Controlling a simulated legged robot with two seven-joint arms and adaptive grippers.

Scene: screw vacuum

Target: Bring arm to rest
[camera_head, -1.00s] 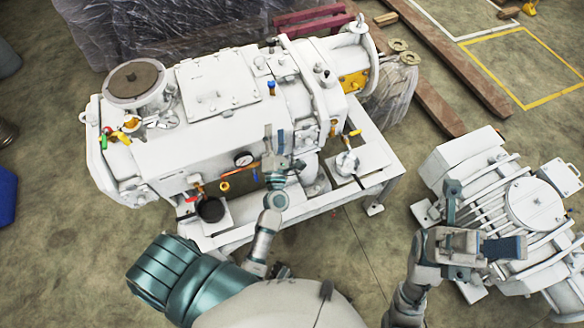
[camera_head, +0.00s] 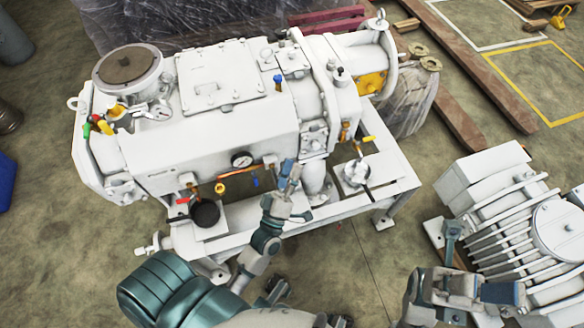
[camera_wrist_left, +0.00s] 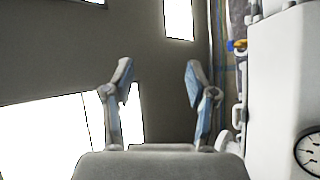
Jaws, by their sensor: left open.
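My right gripper (camera_head: 468,262) is at the lower right of the head view, in front of a second white ribbed machine (camera_head: 515,225). No object shows in it, and I cannot tell how far its fingers are apart. The gauge (camera_wrist_left: 309,153) also shows at the right edge of the left wrist view.
The pump stands on a white frame (camera_head: 395,185) on the concrete floor. Wooden beams (camera_head: 480,70) lie at the upper right. Floor between the two machines is clear.

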